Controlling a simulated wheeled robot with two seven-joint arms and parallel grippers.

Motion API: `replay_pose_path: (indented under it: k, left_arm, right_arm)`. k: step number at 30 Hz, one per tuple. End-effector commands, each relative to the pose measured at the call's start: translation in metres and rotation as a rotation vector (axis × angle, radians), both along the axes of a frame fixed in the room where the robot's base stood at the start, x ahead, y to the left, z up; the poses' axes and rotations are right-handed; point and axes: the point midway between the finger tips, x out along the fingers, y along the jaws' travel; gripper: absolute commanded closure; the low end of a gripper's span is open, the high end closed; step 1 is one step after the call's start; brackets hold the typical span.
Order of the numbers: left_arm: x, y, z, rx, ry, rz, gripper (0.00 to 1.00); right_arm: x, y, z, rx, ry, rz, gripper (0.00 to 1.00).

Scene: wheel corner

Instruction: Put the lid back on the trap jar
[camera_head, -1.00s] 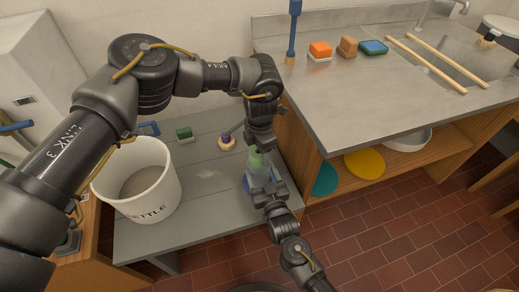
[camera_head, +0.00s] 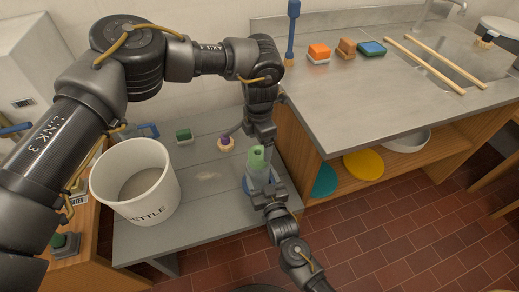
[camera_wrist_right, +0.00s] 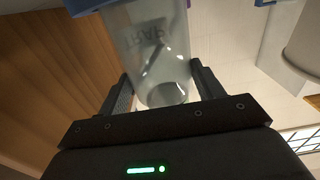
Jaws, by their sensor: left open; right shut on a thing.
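The trap jar (camera_wrist_right: 150,45) is translucent, with grey lettering, and stands between the fingers of my right gripper in the right wrist view. In the head view the jar (camera_head: 262,178) is at the right end of the low grey bench, partly hidden by my right gripper (camera_head: 268,194), which is shut on it. My left gripper (camera_head: 262,138) is open, pointing down just above the lid. A blue part (camera_head: 246,185) shows beside the jar's lower end.
A white bucket (camera_head: 132,185) stands left on the bench (camera_head: 200,215). A green block (camera_head: 184,136) and a purple-topped brush (camera_head: 226,142) lie behind. The higher counter (camera_head: 345,95) on the right holds a blue-handled brush (camera_head: 292,35), several sponges and two wooden sticks (camera_head: 430,65).

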Motion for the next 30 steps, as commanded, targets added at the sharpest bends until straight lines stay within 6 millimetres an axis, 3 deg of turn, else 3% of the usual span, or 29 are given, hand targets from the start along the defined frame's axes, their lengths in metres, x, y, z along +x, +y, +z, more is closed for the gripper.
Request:
replay_pose_path:
  k: [3,10,15,24,25,30]
  left_arm:
    - [0.001,0.000,0.026,-0.001,-0.003,-0.001,0.18]
    - [0.000,0.000,0.061,0.000,-0.001,0.000,0.18]
    - [0.000,0.000,0.071,-0.001,0.000,0.000,0.18]
    - [0.000,0.000,0.073,-0.001,0.000,0.000,0.18]
    - [0.000,0.000,0.073,-0.001,0.000,0.000,0.18]
    - [0.000,0.000,0.073,0.000,0.001,0.000,0.18]
  right_arm:
    - [0.000,0.000,-0.001,0.000,0.001,0.000,0.97]
    - [0.000,0.000,-0.001,0.000,0.001,0.000,0.97]
    - [0.000,0.000,-0.001,0.000,0.001,0.000,0.97]
    - [0.000,0.000,0.000,0.000,0.001,0.000,0.97]
    - [0.000,0.000,0.000,0.000,0.001,0.000,0.30]
    - [0.000,0.000,0.000,0.000,0.000,0.000,0.08]
